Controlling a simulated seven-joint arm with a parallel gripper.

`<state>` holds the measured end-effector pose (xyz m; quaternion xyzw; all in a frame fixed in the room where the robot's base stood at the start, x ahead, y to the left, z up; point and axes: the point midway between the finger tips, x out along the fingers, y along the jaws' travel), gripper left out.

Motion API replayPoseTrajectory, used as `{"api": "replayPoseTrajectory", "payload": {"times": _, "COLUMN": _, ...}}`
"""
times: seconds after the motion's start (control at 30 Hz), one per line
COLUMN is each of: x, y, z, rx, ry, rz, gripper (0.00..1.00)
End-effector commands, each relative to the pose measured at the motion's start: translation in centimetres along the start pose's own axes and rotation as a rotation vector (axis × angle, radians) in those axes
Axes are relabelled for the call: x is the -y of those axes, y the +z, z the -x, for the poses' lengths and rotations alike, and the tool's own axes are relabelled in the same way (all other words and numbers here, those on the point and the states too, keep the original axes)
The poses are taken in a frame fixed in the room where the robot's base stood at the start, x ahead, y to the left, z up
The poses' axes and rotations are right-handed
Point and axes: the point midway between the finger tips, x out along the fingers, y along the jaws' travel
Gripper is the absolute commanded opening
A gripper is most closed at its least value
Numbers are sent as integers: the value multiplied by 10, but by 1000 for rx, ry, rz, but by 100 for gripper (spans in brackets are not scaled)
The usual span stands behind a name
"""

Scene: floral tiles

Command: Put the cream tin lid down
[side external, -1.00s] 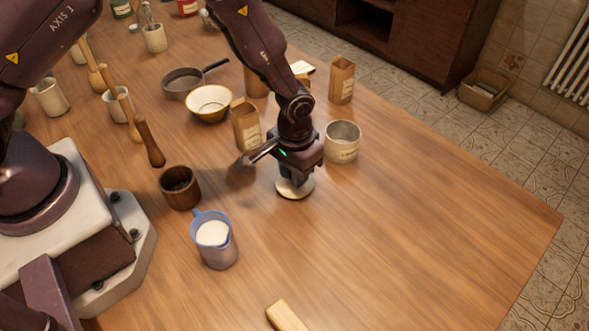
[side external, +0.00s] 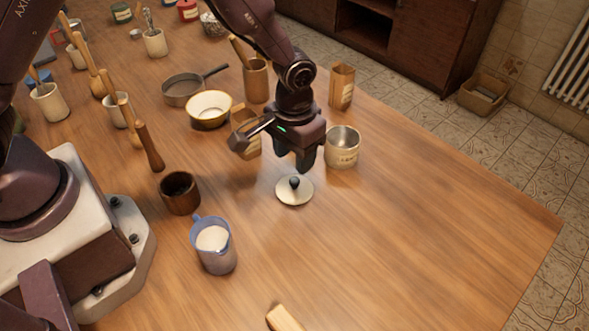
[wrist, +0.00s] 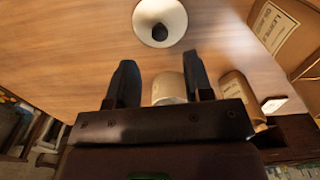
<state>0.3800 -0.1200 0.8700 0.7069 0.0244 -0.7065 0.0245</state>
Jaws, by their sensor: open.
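The cream tin lid (side external: 294,193), a round disc with a dark knob, lies flat on the wooden table, knob up. It also shows at the top of the wrist view (wrist: 160,16). My gripper (side external: 296,168) is open and empty, above the table and just behind the lid in the side view. In the wrist view my two dark fingers (wrist: 155,80) stand apart, with the lid beyond their tips. A cream tin (side external: 343,148) with a label stands open to the right of my gripper, its lid off.
A blue-rimmed jug of white contents (side external: 214,246) and a dark wooden cup (side external: 180,194) stand to the left. A cream bowl (side external: 209,109), a pan (side external: 184,89) and a tan carton (side external: 341,87) stand farther back. The table's right side is clear.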

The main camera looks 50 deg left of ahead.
Motion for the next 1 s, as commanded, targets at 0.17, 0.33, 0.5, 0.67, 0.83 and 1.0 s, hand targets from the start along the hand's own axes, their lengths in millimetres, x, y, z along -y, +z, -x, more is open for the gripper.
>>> {"api": "replayPoseTrajectory", "payload": {"times": 0.17, "x": 0, "y": -1, "z": 35, "rx": -4, "ry": 1, "rz": 0, "gripper": 47}}
{"api": "replayPoseTrajectory", "payload": {"times": 0.33, "x": 0, "y": 0, "z": 52, "rx": 0, "ry": 0, "rz": 0, "gripper": 47}}
{"api": "replayPoseTrajectory", "payload": {"times": 0.5, "x": 0, "y": 0, "z": 56, "rx": 0, "ry": 0, "rz": 0, "gripper": 47}}
{"api": "replayPoseTrajectory", "payload": {"times": 0.67, "x": 8, "y": 2, "z": 78, "rx": -28, "ry": 12, "rz": -2, "gripper": 47}}
{"api": "replayPoseTrajectory", "payload": {"times": 0.83, "x": 37, "y": 19, "z": 146, "rx": -121, "ry": 43, "rz": -11, "gripper": 47}}
{"api": "replayPoseTrajectory", "payload": {"times": 1.0, "x": 73, "y": 58, "z": 208, "rx": -232, "ry": 60, "rz": -26, "gripper": 47}}
